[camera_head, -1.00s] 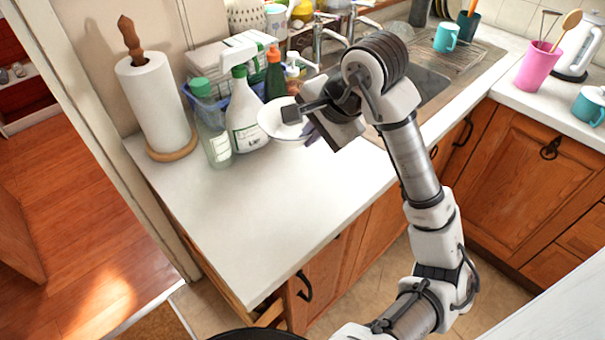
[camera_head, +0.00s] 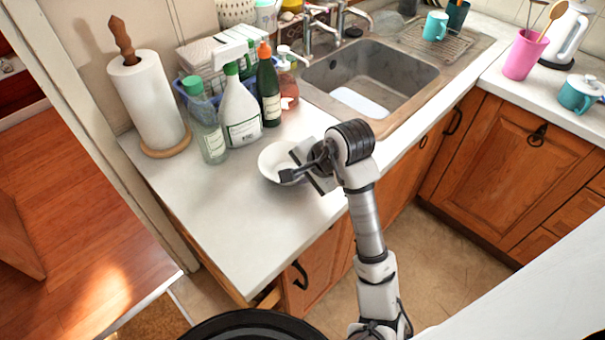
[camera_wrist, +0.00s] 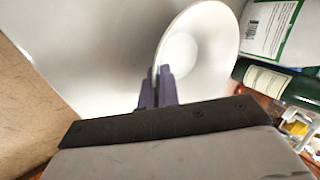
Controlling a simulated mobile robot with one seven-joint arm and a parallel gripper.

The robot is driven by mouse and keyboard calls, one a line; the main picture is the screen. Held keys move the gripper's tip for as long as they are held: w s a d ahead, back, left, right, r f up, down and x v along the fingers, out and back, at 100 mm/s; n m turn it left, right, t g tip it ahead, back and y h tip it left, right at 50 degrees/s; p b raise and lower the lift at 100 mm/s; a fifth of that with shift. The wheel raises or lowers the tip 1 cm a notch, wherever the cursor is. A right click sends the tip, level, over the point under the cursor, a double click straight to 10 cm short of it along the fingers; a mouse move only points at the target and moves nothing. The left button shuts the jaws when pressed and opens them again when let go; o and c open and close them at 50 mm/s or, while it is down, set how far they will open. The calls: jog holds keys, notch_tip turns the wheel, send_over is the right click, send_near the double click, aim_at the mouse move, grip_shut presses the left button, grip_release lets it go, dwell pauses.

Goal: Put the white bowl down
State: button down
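The white bowl (camera_head: 276,162) is over the white countertop (camera_head: 222,215), in front of the bottles. Its right side is hidden behind my gripper in the head view. In the wrist view, the bowl (camera_wrist: 205,45) has its near rim between the dark fingers of my gripper (camera_wrist: 157,82). The fingers are close together, shut on the rim. I cannot tell whether the bowl's base touches the counter.
A paper towel roll (camera_head: 148,103), a clear bottle (camera_head: 208,135), a white spray bottle (camera_head: 241,112) and a dark green bottle (camera_head: 268,90) stand behind the bowl. The sink (camera_head: 375,75) is at the right. The counter's front left is clear.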

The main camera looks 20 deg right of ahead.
jog(key=shift+f, duration=0.2)
jog(key=shift+f+b, duration=0.2)
jog(key=shift+b, duration=0.15)
jog(key=c, duration=1.6)
grip_release()
jog(key=shift+c, duration=0.2)
jog(key=shift+r, duration=0.2)
